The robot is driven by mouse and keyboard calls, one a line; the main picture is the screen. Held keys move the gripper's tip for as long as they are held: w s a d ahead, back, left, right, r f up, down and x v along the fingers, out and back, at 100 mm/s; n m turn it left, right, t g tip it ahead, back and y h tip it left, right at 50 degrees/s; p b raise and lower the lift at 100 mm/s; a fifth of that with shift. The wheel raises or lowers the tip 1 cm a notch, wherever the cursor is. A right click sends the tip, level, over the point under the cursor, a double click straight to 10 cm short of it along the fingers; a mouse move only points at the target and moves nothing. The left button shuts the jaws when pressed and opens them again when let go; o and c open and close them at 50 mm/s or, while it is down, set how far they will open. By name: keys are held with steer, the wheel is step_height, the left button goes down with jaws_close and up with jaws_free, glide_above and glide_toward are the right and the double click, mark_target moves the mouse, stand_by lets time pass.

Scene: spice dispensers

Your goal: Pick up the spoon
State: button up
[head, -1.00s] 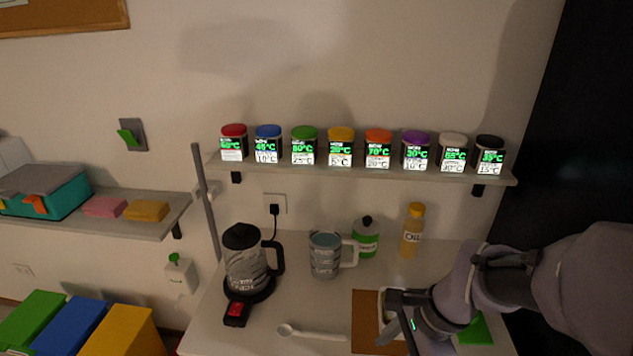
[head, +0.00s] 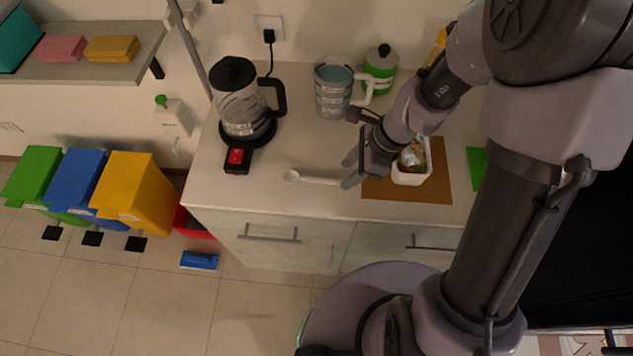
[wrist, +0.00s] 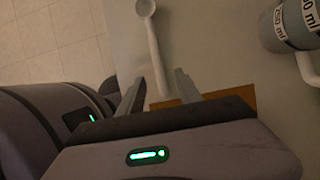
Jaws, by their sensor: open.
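The white spoon (head: 315,180) lies on the counter (head: 250,198) near its front edge, bowl to the left and handle towards my gripper. In the wrist view the spoon (wrist: 153,45) has its bowl at the top, and its handle runs down between my two fingers. My gripper (head: 348,171) is open at the handle end of the spoon, and its fingers also show in the wrist view (wrist: 159,79). Nothing is held. I cannot tell how high the fingers are above the handle, and the handle's far end is hidden.
A brown board (head: 437,185) with a white food container (head: 412,178) is just right of my gripper. A measuring jug (head: 332,98) stands behind, a kettle (head: 237,110) behind left. A green bottle (head: 380,68) is at the back. The counter left of the spoon is clear.

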mark_target(340, 180)
steer(key=x, duration=0.2)
steer(key=shift+s+f+b, duration=0.1)
steer(key=shift+f+b, duration=0.3)
steer(key=shift+a+f, duration=0.2)
steer(key=shift+f, duration=0.15)
steer(key=shift+r, duration=0.1)
steer(key=shift+c, duration=0.4)
jaws_close()
steer(key=shift+r, duration=0.15)
